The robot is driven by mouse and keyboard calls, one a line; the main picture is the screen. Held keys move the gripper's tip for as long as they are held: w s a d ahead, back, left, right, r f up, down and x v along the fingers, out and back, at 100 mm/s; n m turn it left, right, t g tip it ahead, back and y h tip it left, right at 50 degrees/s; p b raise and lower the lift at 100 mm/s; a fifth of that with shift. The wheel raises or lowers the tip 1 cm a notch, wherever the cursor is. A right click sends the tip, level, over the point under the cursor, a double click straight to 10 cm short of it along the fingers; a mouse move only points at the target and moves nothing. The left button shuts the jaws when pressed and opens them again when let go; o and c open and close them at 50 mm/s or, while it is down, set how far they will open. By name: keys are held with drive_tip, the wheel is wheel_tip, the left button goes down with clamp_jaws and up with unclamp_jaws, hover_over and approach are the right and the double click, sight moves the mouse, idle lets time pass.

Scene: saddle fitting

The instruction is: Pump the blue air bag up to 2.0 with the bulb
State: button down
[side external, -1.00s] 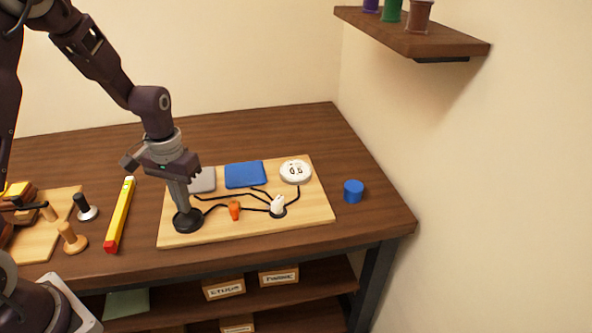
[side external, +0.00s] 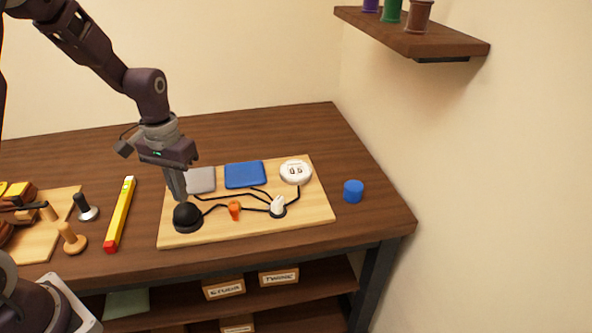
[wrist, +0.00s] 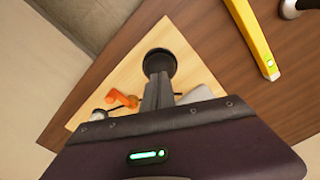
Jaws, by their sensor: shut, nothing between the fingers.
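The blue air bag (side external: 245,174) lies flat on a light wooden board (side external: 235,232). The bulb (side external: 187,216) is a black dome on a dark round base at the board's front left; it also shows in the wrist view (wrist: 160,61). My gripper (side external: 180,198) is shut and empty, its fingertips just above the bulb and apparently clear of it. A round white gauge (side external: 295,172) right of the blue bag seems to read 0.5. A grey bag (side external: 202,180) lies behind the bulb. Black lines link these parts with an orange valve (side external: 235,211) and a white knob (side external: 278,206).
A blue cylinder (side external: 353,191) stands right of the board. A yellow bar (side external: 120,215) lies to its left, beside wooden and metal pegs (side external: 72,240). A wall shelf (side external: 415,35) with spools hangs at upper right. The table behind the board is clear.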

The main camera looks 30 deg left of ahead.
sight(184, 205)
idle(1.6)
idle(0.5)
drive_tip(key=shift+f, duration=1.7)
drive_tip(key=shift+r, duration=1.7)
drive_tip(key=shift+f, duration=0.1)
idle(0.5)
